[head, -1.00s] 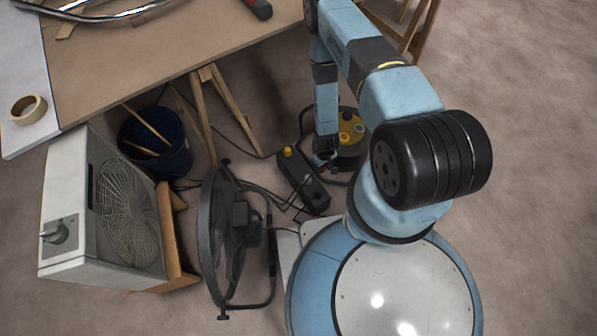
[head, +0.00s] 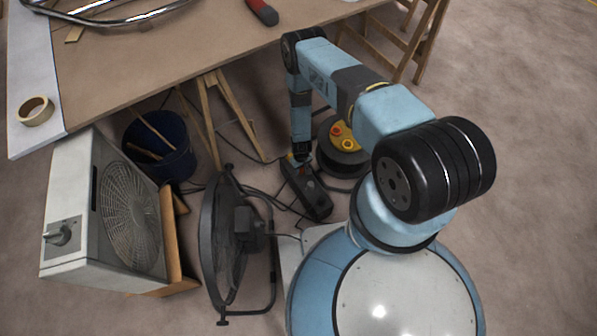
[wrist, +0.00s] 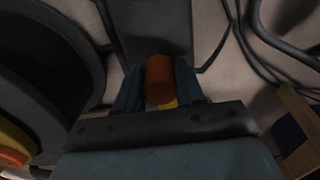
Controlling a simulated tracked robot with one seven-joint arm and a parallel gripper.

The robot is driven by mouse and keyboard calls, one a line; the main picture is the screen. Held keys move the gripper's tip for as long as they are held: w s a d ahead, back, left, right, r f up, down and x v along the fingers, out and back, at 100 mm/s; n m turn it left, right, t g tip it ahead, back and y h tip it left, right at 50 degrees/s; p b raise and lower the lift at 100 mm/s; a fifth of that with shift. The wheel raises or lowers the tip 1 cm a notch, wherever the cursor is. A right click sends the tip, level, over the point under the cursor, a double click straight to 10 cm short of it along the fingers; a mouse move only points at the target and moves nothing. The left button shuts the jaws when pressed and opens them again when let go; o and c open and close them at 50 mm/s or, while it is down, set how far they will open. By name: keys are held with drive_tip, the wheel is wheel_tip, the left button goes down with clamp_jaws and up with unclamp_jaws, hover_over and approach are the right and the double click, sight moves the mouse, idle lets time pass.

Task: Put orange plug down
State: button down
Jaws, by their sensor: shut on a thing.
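My gripper (head: 300,160) points down in the head view, over the far end of a black power strip (head: 312,198) on the floor. In the wrist view my gripper (wrist: 157,88) is shut on the orange plug (wrist: 159,78), which sits between the two blue fingers. A bit of yellow shows just below the plug there. The dark strip (wrist: 155,28) stretches away beyond the plug. I cannot tell whether the plug touches the strip. In the head view the plug is mostly hidden by the gripper.
A black cable reel (head: 345,160) with yellow sockets stands right beside my gripper. Cables lie around the strip. A black floor fan (head: 222,240), a white box fan (head: 100,215) and a blue bucket (head: 158,145) stand to the left. A trestle table (head: 150,75) is behind. Floor at right is clear.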

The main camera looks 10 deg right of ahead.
sight(301, 171)
drive_tip(key=shift+f, duration=1.5)
drive_tip(key=shift+f, duration=0.25)
drive_tip(key=c, duration=0.7)
unclamp_jaws()
drive_tip(key=shift+r, duration=0.1)
wheel_tip(301, 171, up, 12)
drive_tip(key=shift+r, duration=0.2)
